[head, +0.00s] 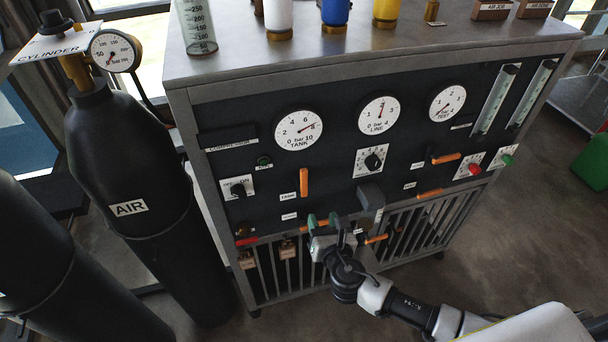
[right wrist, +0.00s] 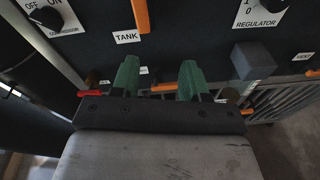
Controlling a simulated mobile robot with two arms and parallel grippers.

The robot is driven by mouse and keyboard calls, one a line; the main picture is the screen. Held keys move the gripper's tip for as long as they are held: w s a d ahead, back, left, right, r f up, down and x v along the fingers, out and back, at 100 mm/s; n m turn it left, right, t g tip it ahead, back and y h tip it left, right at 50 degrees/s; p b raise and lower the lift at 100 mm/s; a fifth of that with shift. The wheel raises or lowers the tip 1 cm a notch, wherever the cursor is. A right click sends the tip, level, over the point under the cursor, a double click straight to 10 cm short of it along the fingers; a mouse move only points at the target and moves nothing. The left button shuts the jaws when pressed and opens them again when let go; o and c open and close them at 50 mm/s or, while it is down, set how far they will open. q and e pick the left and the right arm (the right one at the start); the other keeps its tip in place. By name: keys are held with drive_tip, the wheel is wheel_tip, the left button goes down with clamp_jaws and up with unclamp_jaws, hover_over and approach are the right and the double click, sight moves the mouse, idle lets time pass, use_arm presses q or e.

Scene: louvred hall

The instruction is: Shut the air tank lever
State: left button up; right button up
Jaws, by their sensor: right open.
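The panel has an upright orange lever (head: 304,182) beside a label reading TANK; its lower part also shows in the right wrist view (right wrist: 141,14) at the top. My right gripper (head: 322,220) is open, its green fingers apart, in front of the panel's lower edge and below that lever. In the right wrist view its fingertips (right wrist: 159,64) point at the panel, with the TANK label (right wrist: 127,37) above the left one. A second, level orange lever (right wrist: 163,88) lies across between the fingers; I cannot tell whether they touch it. My left gripper is not in view.
A grey block (head: 371,198) juts from the panel just right of my gripper. More orange levers (head: 446,158) and knobs (head: 373,161) sit to the right. A black cylinder marked AIR (head: 130,185) stands at left. The tank gauge (head: 298,129) is above the upright lever.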

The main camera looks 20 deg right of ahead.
sight(305, 180)
wheel_tip(305, 180, up, 6)
drive_tip(key=a+n+t, duration=0.2)
drive_tip(key=n, duration=0.1)
drive_tip(key=shift+y, duration=0.3)
drive_tip(key=w, duration=0.2)
drive_tip(key=w+b, duration=0.1)
drive_tip(key=w, duration=0.2)
drive_tip(key=w+b, duration=0.1)
drive_tip(key=w, duration=0.1)
drive_tip(key=shift+w+f, duration=0.25)
drive_tip(key=shift+w, duration=0.2)
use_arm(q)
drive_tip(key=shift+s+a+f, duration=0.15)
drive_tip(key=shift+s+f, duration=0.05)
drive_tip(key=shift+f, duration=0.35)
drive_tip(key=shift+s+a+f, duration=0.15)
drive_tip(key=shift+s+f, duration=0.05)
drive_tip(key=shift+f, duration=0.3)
use_arm(e)
drive_tip(key=shift+w, duration=0.1)
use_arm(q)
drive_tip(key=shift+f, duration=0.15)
use_arm(e)
drive_tip(key=shift+w, duration=0.8)
